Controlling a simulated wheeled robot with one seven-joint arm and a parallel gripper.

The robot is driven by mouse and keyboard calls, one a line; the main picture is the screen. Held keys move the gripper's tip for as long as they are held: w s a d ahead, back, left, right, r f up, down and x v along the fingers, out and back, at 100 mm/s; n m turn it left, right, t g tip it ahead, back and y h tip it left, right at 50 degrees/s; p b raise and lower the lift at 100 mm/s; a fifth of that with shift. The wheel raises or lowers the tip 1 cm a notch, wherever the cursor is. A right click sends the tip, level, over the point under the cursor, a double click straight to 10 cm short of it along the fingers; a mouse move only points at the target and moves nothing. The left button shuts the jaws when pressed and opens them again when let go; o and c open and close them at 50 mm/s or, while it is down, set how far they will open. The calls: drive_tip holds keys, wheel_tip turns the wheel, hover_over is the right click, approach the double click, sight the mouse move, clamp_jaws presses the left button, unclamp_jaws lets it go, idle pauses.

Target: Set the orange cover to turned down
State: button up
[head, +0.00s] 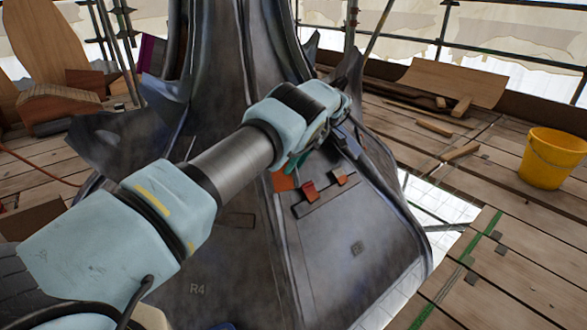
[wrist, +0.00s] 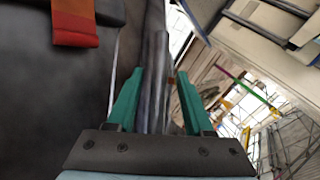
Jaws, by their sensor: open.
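Small orange pieces show on the grey metal spire panel in the head view. A flat orange patch (head: 282,181) is partly hidden beside my gripper, and a red-orange flap (head: 309,191) stands on a dark strip just below it. I cannot tell which is the orange cover. In the wrist view a red-orange flap (wrist: 75,25) is at the top left, left of the fingers and apart from them. My gripper (wrist: 157,95) is open, its green fingers apart with a grey metal ridge seen between them. In the head view its tip (head: 296,163) is mostly hidden by my wrist.
Another red-orange flap (head: 339,178) sits to the right on the dark strip (head: 327,196). The spire's flared skirt (head: 370,250) fills the centre. A yellow bucket (head: 553,158) stands on the plank deck at right. A gap in the deck opens beside the skirt.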

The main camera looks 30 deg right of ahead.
wheel_tip(320, 180, up, 10)
drive_tip(key=p, duration=0.2)
drive_tip(key=shift+f+p, duration=0.1)
drive_tip(key=shift+p, duration=0.2)
